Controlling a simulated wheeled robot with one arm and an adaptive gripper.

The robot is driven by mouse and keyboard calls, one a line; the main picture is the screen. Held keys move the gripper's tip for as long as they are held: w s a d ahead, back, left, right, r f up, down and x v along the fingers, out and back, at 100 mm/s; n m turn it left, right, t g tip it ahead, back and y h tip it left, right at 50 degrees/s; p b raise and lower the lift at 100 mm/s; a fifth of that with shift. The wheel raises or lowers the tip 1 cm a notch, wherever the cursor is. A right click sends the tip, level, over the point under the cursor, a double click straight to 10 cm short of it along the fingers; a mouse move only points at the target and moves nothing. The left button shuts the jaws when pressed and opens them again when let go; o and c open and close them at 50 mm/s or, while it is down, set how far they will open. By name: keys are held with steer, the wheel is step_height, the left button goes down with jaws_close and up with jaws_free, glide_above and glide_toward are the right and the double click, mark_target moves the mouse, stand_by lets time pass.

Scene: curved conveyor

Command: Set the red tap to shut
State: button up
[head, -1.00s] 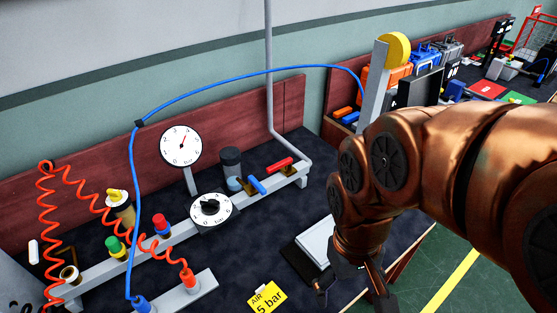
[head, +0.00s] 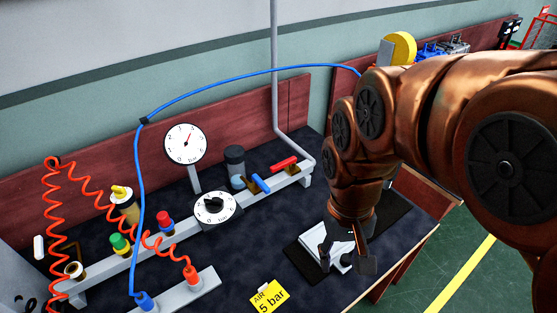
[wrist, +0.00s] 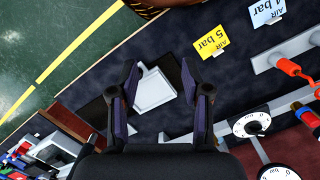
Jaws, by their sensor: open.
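The red tap (head: 284,163) is at the right end of the grey pipe rail in the head view. Its red lever lies roughly along the rail. A blue tap (head: 261,184) sits just left of it, its lever across the rail. My gripper (head: 347,262) is open and empty, above the pale tablet-like plate (head: 318,240), to the lower right of the red tap and well apart from it. In the wrist view my gripper (wrist: 160,75) has its fingers spread over the plate (wrist: 153,90). I cannot make out the red tap in the wrist view.
A pressure gauge (head: 185,143), a black-and-white dial (head: 214,207) and a dark-capped cylinder (head: 235,165) stand near the taps. A blue hose (head: 240,76) arches above the bench. A yellow "AIR 5 bar" card (head: 270,297) is in front. Dark bench top between is clear.

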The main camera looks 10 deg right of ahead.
steer(key=w+r+m, duration=0.2)
steer(key=w+m, duration=0.5)
steer(key=w, duration=1.5)
steer(key=m+t, duration=0.2)
steer(key=m, duration=0.3)
glide_above(278, 165)
step_height(278, 165, down, 6)
steer(key=shift+w, duration=0.1)
steer(key=shift+f+p, duration=1.15)
steer(key=shift+f, duration=2.7)
steer(key=shift+c, duration=0.3)
jaws_close()
